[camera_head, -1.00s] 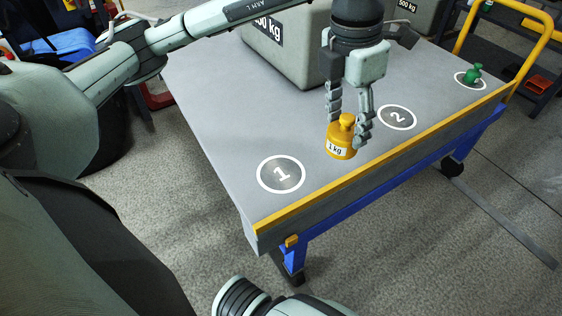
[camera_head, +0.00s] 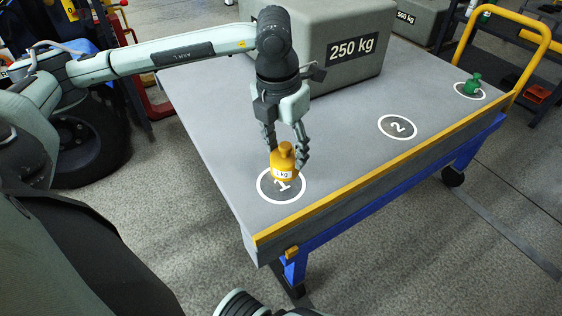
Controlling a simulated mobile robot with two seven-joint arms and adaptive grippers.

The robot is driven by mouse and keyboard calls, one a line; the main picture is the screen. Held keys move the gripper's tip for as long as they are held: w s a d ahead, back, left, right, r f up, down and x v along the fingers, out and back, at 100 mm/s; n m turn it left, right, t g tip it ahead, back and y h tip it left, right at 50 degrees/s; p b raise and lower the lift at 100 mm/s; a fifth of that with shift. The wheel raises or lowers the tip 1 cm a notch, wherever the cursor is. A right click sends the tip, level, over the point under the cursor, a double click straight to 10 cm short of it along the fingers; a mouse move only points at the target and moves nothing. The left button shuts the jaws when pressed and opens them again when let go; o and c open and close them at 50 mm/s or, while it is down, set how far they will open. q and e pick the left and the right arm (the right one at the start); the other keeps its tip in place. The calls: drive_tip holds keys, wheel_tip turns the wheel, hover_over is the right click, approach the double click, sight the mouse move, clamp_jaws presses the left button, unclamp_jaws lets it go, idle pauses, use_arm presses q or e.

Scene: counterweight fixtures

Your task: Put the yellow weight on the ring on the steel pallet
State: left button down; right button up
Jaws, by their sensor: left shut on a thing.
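The yellow weight (camera_head: 283,173), marked 1 kg, is upright over the upper part of ring 1 (camera_head: 267,198), a white circle with a number. My left gripper (camera_head: 285,158) comes down from above and is shut on the weight's upper part. I cannot tell whether the weight's base touches the surface. Ring 2 (camera_head: 397,127) is empty. A third ring (camera_head: 461,93) at the far right has a green weight (camera_head: 473,84) on it. The grey steel top (camera_head: 340,150) carries the rings. My right gripper is not in view.
A big grey 250 kg block (camera_head: 340,75) stands behind my left gripper. A yellow edge rail (camera_head: 380,175) runs along the front, and a yellow handle (camera_head: 510,20) rises at the right. The surface between rings 1 and 2 is clear.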

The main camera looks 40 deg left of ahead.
sight(280, 155)
use_arm(q)
drive_tip(key=shift+s+a+f, duration=0.1)
drive_tip(key=shift+a+f, duration=0.1)
drive_tip(key=shift+a, duration=0.2)
drive_tip(key=shift+f, duration=2)
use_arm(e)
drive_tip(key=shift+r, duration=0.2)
use_arm(q)
drive_tip(key=c, duration=0.6)
unclamp_jaws()
drive_tip(key=shift+f, duration=0.15)
drive_tip(key=shift+c, duration=0.2)
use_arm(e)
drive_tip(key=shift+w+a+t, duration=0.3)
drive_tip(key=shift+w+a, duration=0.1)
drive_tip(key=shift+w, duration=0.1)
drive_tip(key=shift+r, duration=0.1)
